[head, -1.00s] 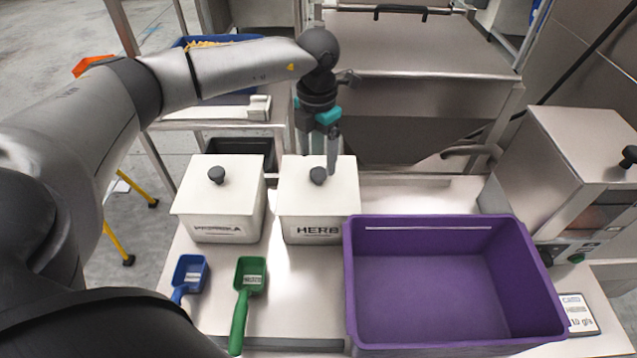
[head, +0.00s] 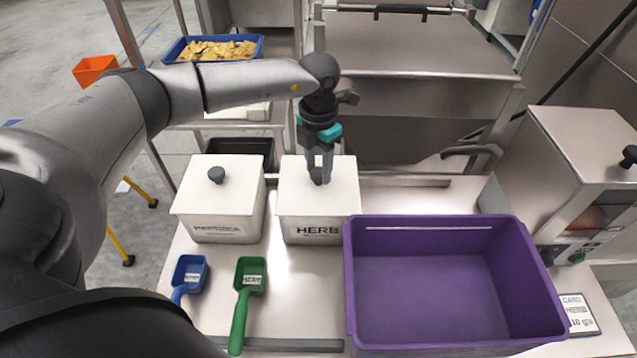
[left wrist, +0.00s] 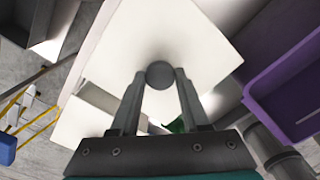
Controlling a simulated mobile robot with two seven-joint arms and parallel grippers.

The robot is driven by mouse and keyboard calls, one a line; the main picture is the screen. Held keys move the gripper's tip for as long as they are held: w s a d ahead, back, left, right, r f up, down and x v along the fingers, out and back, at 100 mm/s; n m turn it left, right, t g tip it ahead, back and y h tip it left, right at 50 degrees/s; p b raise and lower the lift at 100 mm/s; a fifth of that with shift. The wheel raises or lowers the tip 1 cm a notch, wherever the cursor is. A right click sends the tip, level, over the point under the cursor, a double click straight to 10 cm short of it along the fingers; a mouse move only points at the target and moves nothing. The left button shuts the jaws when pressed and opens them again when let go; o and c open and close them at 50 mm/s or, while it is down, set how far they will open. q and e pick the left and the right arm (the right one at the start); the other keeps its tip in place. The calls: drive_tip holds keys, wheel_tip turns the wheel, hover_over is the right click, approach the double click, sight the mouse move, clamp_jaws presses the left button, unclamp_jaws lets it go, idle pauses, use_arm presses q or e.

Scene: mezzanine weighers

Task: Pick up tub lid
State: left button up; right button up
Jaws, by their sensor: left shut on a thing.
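The tub lid (head: 339,186) is white and square with a dark round knob, and sits on the white tub (head: 318,228) marked HERB. My left gripper (head: 320,178) comes down from above and is shut on the lid's knob. In the left wrist view the two fingers (left wrist: 159,80) flank the dark knob at the middle of the white lid (left wrist: 185,35). The lid looks level and still on its tub. My right gripper is not in view.
A second white lidded tub (head: 217,222) stands to the left. A purple crate (head: 452,343) stands close on the right. A blue scoop (head: 189,272) and a green scoop (head: 247,285) lie in front. A steel machine (head: 577,150) stands at the right.

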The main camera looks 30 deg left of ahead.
use_arm(q)
clamp_jaws()
drive_tip(key=shift+r, duration=0.1)
idle(0.4)
